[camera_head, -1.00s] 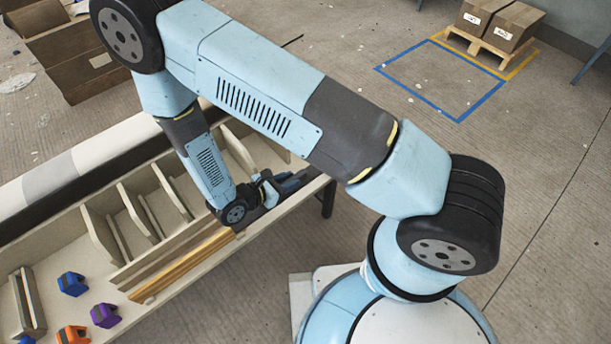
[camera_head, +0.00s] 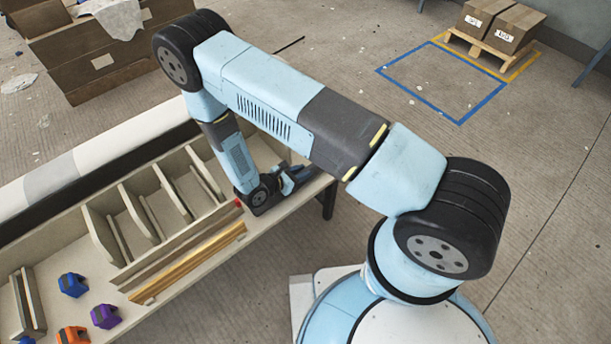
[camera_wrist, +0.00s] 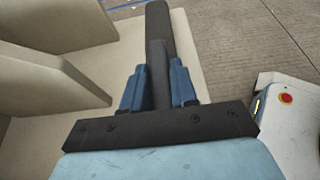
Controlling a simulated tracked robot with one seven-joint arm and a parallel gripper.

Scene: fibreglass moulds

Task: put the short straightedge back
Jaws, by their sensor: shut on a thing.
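My gripper (camera_head: 298,180) is over the right end of the long pale bench tray. In the wrist view its two blue fingers (camera_wrist: 158,88) are shut on a dark grey bar, which I take to be the short straightedge (camera_wrist: 158,35). The bar points away from the wrist, over a pale bare surface; I cannot tell whether it touches that surface. In the head view my wrist and fingers mostly hide it.
Long wooden strips (camera_head: 190,264) lie along the tray's front edge. Upright pale dividers (camera_head: 103,234) form slots behind them. Blue (camera_head: 72,284), purple (camera_head: 105,315) and orange (camera_head: 73,335) blocks sit at the left. Bare bench surface (camera_head: 315,186) shows at the right end.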

